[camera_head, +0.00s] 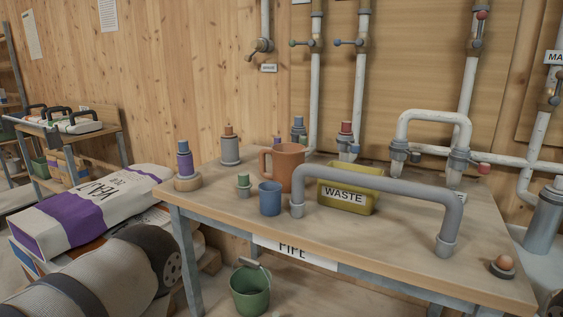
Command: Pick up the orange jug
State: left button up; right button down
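The orange jug (287,168) stands upright on the wooden table (370,240), toward its back left half. Its handle points left. A blue cup (270,198) stands in front of it and slightly left, covering a little of its lower part. A yellow bin labelled WASTE (345,198) is just right of the jug. Neither of my grippers is in view.
A grey bent pipe (385,188) arches over the table in front of the bin. Small bottles (184,160) and fittings stand around the jug. White wall pipes (360,90) rise behind the table. A green bucket (250,290) is below its front edge.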

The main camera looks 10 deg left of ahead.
aim_at(286, 157)
jog(key=i+j+z, duration=0.1)
jog(key=j, duration=0.35)
jog(key=i+j+z, duration=0.15)
jog(key=j, duration=0.35)
jog(key=j+z, duration=0.1)
jog(key=j, duration=0.4)
